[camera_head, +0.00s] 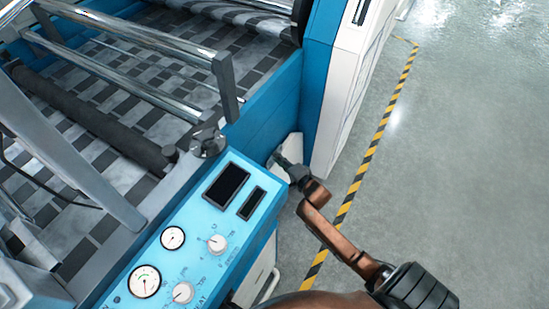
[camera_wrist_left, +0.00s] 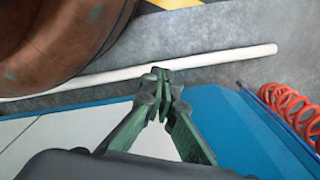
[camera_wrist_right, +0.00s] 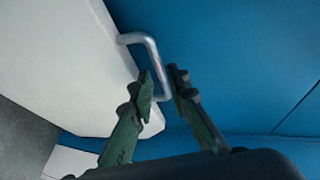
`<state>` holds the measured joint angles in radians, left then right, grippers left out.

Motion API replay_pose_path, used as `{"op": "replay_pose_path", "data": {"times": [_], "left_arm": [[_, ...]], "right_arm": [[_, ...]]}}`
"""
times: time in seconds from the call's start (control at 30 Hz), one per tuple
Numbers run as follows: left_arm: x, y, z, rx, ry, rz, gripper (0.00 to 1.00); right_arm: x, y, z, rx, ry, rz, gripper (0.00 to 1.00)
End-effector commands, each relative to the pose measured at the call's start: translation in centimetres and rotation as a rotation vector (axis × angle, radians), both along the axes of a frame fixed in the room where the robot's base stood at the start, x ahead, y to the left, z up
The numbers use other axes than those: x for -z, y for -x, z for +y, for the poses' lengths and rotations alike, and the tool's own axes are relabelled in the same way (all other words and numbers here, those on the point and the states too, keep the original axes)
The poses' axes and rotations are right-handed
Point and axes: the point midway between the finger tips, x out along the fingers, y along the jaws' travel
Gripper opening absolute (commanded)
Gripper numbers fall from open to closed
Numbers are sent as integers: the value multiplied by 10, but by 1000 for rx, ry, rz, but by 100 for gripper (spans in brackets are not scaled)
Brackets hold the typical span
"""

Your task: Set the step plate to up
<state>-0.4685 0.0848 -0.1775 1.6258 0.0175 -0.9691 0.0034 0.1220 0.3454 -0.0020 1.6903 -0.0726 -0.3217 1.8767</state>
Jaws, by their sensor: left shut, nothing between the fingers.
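The step plate (camera_head: 292,147) appears as a small white panel low beside the blue machine frame, partly hidden by my right gripper. In the right wrist view the white plate (camera_wrist_right: 70,65) carries a metal loop handle (camera_wrist_right: 150,46). My right gripper (camera_head: 277,160) is at the plate. In the right wrist view its fingers (camera_wrist_right: 163,82) stand apart, one on each side of the handle bar, with no clear grip on it. My left gripper (camera_wrist_left: 160,75) is shut and empty, its tips near a white rail (camera_wrist_left: 200,60). I cannot tell the plate's exact tilt.
A blue control panel (camera_head: 203,240) with gauges and knobs stands left of my right arm. Rollers and patterned web (camera_head: 120,95) lie further left. A white cabinet (camera_head: 350,90) stands behind. Floor (camera_head: 460,150) right of the striped line is clear. A red coiled hose (camera_wrist_left: 290,105) is near my left gripper.

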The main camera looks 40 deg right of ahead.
Motion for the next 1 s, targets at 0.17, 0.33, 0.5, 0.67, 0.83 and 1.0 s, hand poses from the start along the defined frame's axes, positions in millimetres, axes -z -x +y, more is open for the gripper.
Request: {"op": "replay_pose_path", "data": {"times": [0.17, 0.33, 0.5, 0.67, 0.83, 1.0], "left_arm": [[-12, -7, -5, 0, 5, 0, 0], [-18, -9, -6, 1, 7, 0, 0], [-18, -9, -6, 1, 7, 0, 0], [-18, -9, -6, 1, 7, 0, 0], [-18, -10, -6, 0, 7, 0, 0], [-18, -10, -6, 0, 7, -1, 0]], "right_arm": [[5, -11, 0, 0, 0, 1, 16], [4, -15, 0, 0, 0, 0, 16], [4, -15, 0, 0, 0, -1, 16], [4, -15, 0, -1, 0, 0, 8], [4, -15, 0, -1, 0, 0, 0], [4, -15, 0, -1, 0, 0, 0]]}}
